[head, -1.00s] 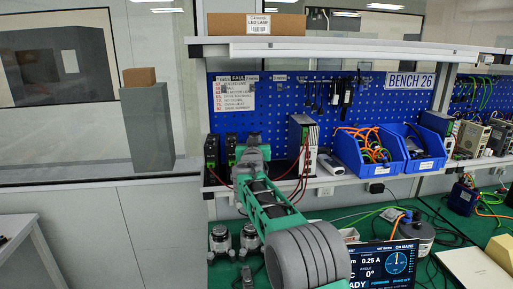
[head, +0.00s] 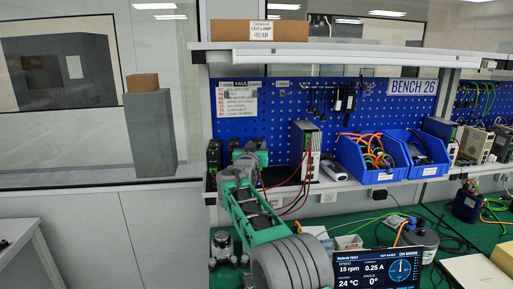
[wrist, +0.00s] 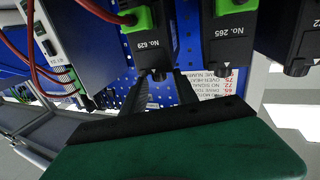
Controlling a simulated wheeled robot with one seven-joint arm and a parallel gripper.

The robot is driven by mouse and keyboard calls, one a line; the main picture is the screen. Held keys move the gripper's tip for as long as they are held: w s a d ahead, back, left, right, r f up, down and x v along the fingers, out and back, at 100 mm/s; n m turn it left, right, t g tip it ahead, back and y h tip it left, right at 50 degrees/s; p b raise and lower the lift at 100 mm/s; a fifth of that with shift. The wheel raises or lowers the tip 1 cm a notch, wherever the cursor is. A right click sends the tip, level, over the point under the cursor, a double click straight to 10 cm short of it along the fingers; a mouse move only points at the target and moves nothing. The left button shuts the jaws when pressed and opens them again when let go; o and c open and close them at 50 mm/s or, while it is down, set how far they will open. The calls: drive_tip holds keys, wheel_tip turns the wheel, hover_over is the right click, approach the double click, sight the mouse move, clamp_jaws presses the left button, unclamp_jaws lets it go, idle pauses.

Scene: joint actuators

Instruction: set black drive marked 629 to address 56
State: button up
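The black drive marked No. 629 (wrist: 148,32) has a green connector and hangs into the top of the wrist view, which is turned over. A small dark knob (wrist: 158,75) sits on its near end. My gripper (wrist: 162,82) has its two dark fingers apart, one on each side of the knob; I cannot tell if they touch it. In the head view my gripper (head: 247,158) is up at the shelf, and my arm hides the drive there. The knob's setting is not readable.
Black drive No. 265 (wrist: 230,35) stands beside it, with another black drive (wrist: 300,40) beyond. A white-fronted unit (head: 306,150) with red wires is on the other side. A fault list (head: 237,101) hangs on the blue pegboard. Blue bins (head: 372,176) and a monitor (head: 376,268) are to the right.

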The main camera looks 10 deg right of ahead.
drive_tip(key=shift+o, duration=0.2)
drive_tip(key=shift+s, duration=0.1)
drive_tip(key=shift+s+a+f+b, duration=0.1)
drive_tip(key=shift+s+a+b, duration=0.1)
drive_tip(key=shift+s+b, duration=0.15)
drive_tip(key=b+v, duration=0.2)
drive_tip(key=v, duration=0.4)
drive_tip(key=shift+s, duration=0.4)
drive_tip(key=shift+a, duration=0.1)
